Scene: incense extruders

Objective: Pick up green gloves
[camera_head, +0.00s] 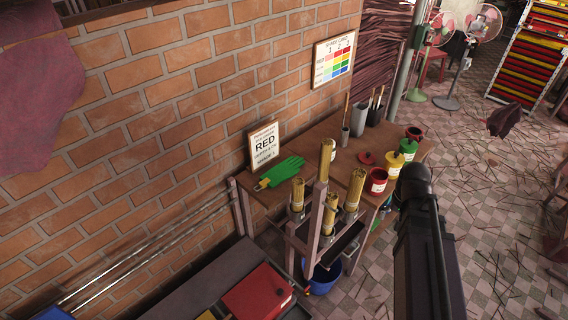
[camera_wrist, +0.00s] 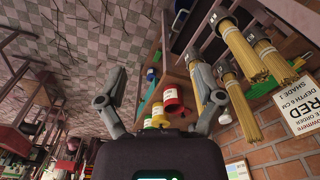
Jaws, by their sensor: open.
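The green gloves (camera_head: 284,171) lie flat on the wooden table near the brick wall, in front of the RED sign. In the wrist view a strip of green, likely the gloves (camera_wrist: 262,88), shows behind incense bundles, mostly hidden. My gripper (camera_wrist: 157,80) is open and empty in the wrist view, its two fingers spread apart. It is away from the gloves, which are to its right in that view. In the head view my dark arm is right of the table; the fingers cannot be made out there.
Incense bundles (camera_head: 327,158) stand upright in a rack at the table's front, close to the gloves. Red pots (camera_head: 376,182), a yellow pot (camera_head: 394,161) and tool cups (camera_head: 358,118) stand on the right half. The RED sign (camera_head: 264,146) leans behind. A blue bucket (camera_head: 323,278) is below.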

